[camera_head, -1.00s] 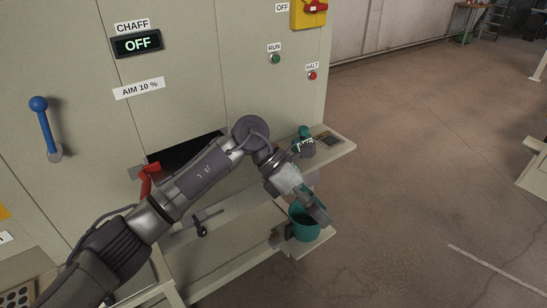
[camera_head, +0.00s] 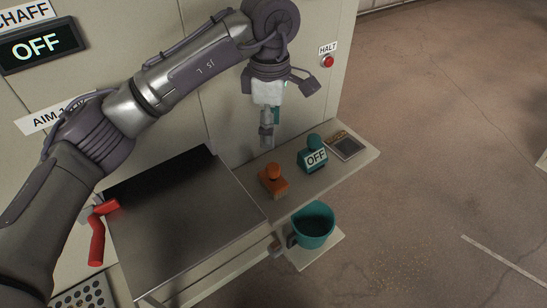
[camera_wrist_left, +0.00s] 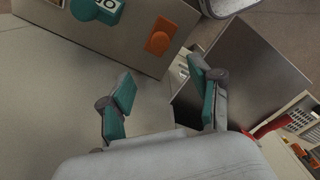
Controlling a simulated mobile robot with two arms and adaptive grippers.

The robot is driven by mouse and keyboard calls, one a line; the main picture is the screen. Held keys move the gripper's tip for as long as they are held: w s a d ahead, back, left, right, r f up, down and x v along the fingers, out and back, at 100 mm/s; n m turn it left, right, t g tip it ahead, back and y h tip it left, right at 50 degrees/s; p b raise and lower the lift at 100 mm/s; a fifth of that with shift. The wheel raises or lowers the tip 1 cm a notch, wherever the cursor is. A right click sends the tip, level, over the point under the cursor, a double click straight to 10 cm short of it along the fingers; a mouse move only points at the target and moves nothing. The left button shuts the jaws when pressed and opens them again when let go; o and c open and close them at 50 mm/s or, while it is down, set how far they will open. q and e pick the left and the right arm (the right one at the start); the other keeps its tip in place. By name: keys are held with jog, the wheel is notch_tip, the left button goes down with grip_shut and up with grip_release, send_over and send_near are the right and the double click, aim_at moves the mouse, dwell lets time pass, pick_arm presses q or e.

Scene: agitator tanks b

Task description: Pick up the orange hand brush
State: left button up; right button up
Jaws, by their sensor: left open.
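The orange hand brush (camera_head: 272,181), a small block with a rounded knob on top, sits on the pale ledge along the machine front. It also shows in the left wrist view (camera_wrist_left: 158,43), beyond the fingers. My left gripper (camera_head: 266,138) hangs pointing down, above and slightly behind the brush in the head view, apart from it. In the left wrist view the teal-padded fingers (camera_wrist_left: 160,84) are spread, with nothing between them. My right gripper is not in view.
A teal cup (camera_head: 313,226) sits on a lower shelf. A grey panel (camera_head: 190,225) and red handle (camera_head: 97,238) lie left. Open floor is at right.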

aim_at(273, 167)
pick_arm(q)
jog(key=f, duration=0.1)
jog(key=s+f+p, duration=0.1)
jog(key=f, duration=0.2)
jog(key=shift+s+f+p, duration=0.35)
jog(key=f, duration=0.2)
jog(key=shift+w+f, duration=0.4)
jog(key=shift+f, duration=0.2)
jog(key=shift+d+f+p, duration=0.2)
jog(key=shift+f+p, duration=0.45)
jog(key=shift+p, duration=0.25)
jog(key=f, duration=0.1)
jog(key=f+p, duration=0.1)
jog(key=f, duration=0.1)
jog(key=shift+w+d+f, duration=0.1)
jog(key=shift+w+f, duration=0.15)
jog(key=shift+f, duration=0.2)
grip_shut()
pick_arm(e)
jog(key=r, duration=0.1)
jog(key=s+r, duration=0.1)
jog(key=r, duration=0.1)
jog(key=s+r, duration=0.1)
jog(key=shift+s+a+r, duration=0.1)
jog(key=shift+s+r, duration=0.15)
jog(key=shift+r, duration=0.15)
